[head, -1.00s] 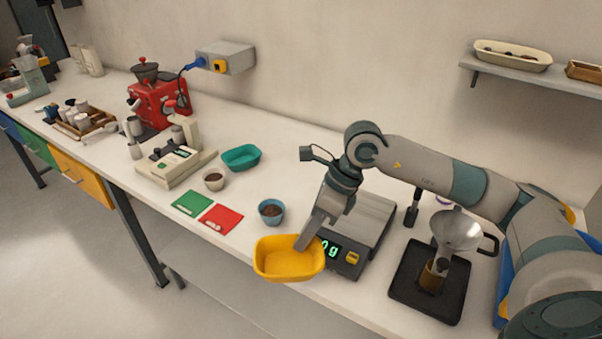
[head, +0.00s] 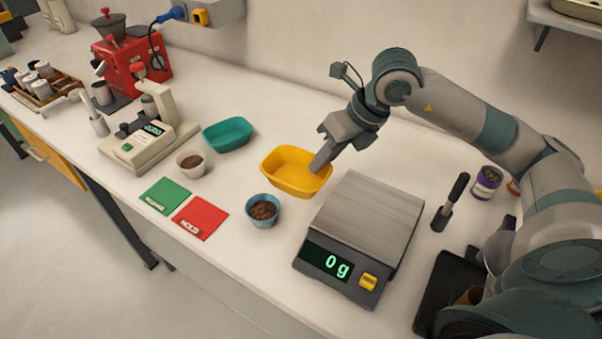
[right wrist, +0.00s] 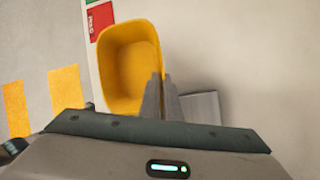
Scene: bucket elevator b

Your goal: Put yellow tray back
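The yellow tray (head: 284,177) is behind the small blue cup (head: 263,211) and left of the scale (head: 372,215) in the head view. It is empty and roughly level. My right gripper (head: 321,161) is at the tray's right end, its fingers shut on the rim. In the right wrist view the two fingers (right wrist: 161,98) meet close together at the edge of the yellow tray (right wrist: 126,70). I cannot tell how far the tray is above the table. My left gripper is not in view.
A teal tray (head: 229,134) lies to the left, behind a white cup (head: 192,164). Green (head: 165,195) and red (head: 201,218) cards lie in front. The scale reads 0 g. The table behind the yellow tray is clear.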

